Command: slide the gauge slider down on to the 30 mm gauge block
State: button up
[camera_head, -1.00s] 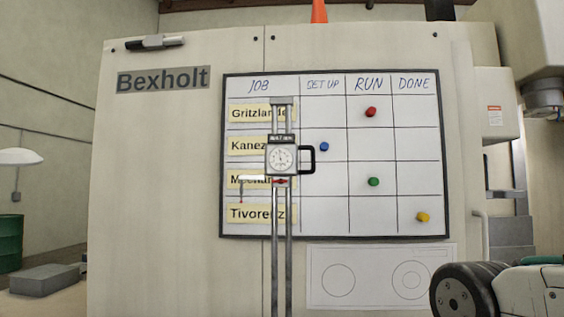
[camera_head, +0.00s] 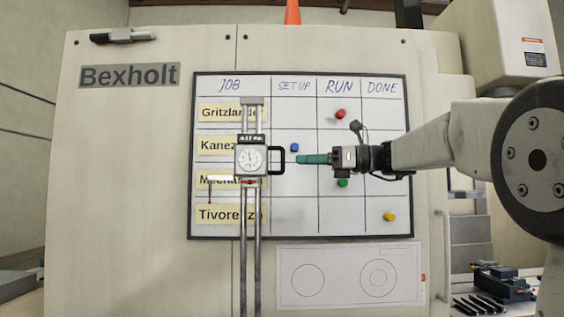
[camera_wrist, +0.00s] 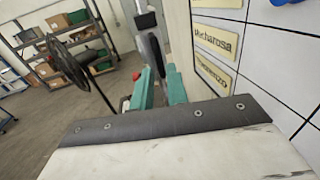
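The gauge slider (camera_head: 251,161), a grey block with a round white dial, sits high on a two-rod upright column (camera_head: 250,255) in front of the job board. Its black loop handle (camera_head: 277,160) sticks out to the right. My gripper (camera_head: 299,159) has teal fingers and points left at the handle, its tips just right of it at about the same height. In the wrist view the two fingers (camera_wrist: 160,88) stand apart with a gap between them, and a dark grey upright part shows beyond. The 30 mm gauge block and the column's foot are not visible.
The job board (camera_head: 300,236) with coloured magnets is close behind my gripper. A drawing sheet (camera_head: 325,255) hangs below it. A thin scriber arm (camera_head: 221,178) projects left from the slider. A shelf rack (camera_wrist: 75,40) stands far off in the wrist view.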

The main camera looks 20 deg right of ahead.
aim_at(283, 167)
jog(key=x, duration=0.6)
jog(key=shift+a, duration=0.15)
grip_shut()
notch_tip(283, 167, down, 33)
jog(key=shift+f, duration=0.1)
grip_release()
jog(key=v, duration=0.8)
